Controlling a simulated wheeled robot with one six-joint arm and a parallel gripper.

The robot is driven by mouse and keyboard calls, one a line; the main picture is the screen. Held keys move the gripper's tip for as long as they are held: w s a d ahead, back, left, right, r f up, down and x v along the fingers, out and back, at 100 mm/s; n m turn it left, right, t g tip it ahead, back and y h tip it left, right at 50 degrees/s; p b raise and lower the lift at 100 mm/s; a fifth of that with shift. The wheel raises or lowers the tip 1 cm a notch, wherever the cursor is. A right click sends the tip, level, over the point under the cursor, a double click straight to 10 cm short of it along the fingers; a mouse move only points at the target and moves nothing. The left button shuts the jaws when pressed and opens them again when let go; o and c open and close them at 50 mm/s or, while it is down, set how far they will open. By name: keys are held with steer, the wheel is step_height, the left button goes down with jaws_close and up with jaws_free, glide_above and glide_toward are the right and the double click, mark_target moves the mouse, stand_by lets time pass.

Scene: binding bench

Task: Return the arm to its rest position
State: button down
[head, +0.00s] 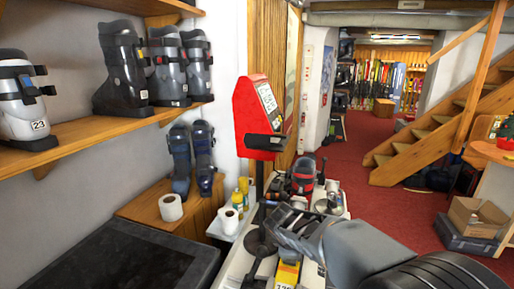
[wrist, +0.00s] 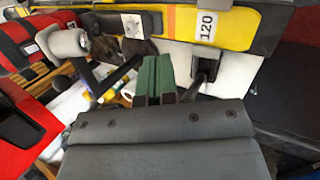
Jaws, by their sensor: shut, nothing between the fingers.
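My arm reaches from the lower right of the head view over the white bench (head: 237,262). My gripper (head: 277,222) is at its far end, above the bench; its fingertips are hard to make out there. In the wrist view my gripper (wrist: 156,78) shows two green-tipped fingers close together, shut with nothing between them. Past the fingertips lies a yellow ski (wrist: 245,30) with a white 120 label. A yellow piece with a number label (head: 287,274) also shows below my arm in the head view.
A red device (head: 252,112) stands on a post left of my gripper. A red-and-black boot (head: 301,176) and metal containers (head: 330,200) are behind it on the bench.

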steer(key=s+d+r+m+y, duration=0.1)
steer(key=s+d+r+m, duration=0.1)
steer(key=s+m, duration=0.5)
steer(key=s+d+r+m+y, duration=0.2)
steer(key=s+d+r+m, duration=0.1)
steer(key=s+m, duration=0.5)
steer(key=shift+s+r, duration=0.25)
steer(key=shift+s, duration=1.45)
